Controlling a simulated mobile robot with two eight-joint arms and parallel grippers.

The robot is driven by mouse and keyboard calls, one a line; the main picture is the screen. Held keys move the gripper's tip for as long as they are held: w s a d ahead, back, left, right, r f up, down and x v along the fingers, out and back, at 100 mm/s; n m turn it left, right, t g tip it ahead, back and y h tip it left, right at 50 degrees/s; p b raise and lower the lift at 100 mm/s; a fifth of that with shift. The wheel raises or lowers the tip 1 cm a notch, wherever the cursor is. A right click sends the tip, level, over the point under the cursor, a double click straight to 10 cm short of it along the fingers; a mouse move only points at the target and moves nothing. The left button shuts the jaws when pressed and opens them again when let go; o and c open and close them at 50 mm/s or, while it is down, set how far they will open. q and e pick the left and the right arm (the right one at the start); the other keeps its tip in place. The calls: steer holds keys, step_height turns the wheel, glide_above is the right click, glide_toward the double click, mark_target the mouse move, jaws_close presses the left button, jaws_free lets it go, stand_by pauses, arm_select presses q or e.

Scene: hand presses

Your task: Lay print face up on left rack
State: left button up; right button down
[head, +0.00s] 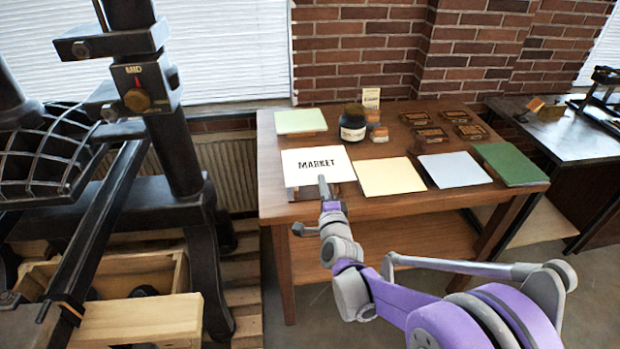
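A white print (300,178) lies face up, with the black word MARKET showing, at the left front of the wooden table (400,205). A low support shows under its front edge. My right gripper (322,183) is at the print's front edge, its narrow tip overlapping the sheet from the front. I cannot tell whether its fingers are open or closed on the edge. No rack can be told for certain in this view. My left gripper is not in view.
Pale yellow (390,178), light blue (454,170) and dark green (512,164) sheets or boards line the front; a pale green one (300,121) lies behind. A dark jar (353,125) and several dark blocks stand behind. A large black press (170,150) fills the left.

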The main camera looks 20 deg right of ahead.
step_height(320, 180, down, 7)
steer(key=b, duration=0.5)
steer(key=shift+w+a, duration=0.15)
steer(key=shift+a, duration=0.05)
steer(key=shift+r, duration=0.1)
stand_by(0.5)
steer(key=c, duration=0.8)
jaws_free()
steer(key=shift+c, duration=0.2)
steer(key=v, duration=0.6)
